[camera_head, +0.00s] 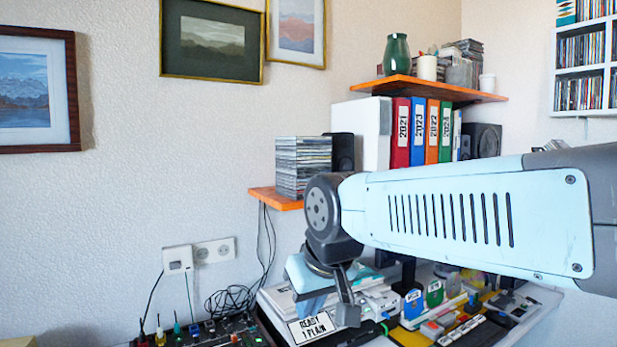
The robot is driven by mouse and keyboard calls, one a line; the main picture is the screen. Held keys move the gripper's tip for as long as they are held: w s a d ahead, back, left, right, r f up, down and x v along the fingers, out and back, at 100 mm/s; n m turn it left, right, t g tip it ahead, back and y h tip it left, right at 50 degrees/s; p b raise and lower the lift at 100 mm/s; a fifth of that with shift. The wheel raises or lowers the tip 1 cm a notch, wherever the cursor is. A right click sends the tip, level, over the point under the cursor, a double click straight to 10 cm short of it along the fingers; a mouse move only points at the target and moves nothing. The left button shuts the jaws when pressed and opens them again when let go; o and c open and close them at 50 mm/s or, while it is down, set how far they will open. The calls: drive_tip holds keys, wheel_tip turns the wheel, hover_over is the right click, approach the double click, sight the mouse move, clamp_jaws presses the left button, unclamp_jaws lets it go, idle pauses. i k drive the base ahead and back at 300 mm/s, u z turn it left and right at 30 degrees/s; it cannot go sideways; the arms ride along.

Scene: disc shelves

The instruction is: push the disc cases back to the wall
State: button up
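A tall stack of disc cases (303,168) stands on the left end of the lower orange shelf (272,198), close to the wall. The stack looks upright; its lower right part is hidden behind my arm's dark wrist joint. My gripper (330,308) hangs pointing down, below the shelf and in front of the cluttered desk, apart from the cases. One dark finger shows clearly, but the finger opening is not clear from this side. I see nothing held in it.
A black speaker (343,152) stands right of the stack, then a white box (362,133) and several coloured binders (418,133). An upper orange shelf (425,90) holds a green vase (397,55). Cables and sockets (214,251) lie below left.

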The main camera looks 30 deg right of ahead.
sight(298, 158)
drive_tip(key=u, duration=0.8)
drive_tip(key=i, duration=0.1)
drive_tip(key=z, duration=2.9)
drive_tip(key=k, duration=1.5)
drive_tip(key=u, duration=0.6)
drive_tip(key=i, duration=1)
drive_tip(key=u, duration=0.05)
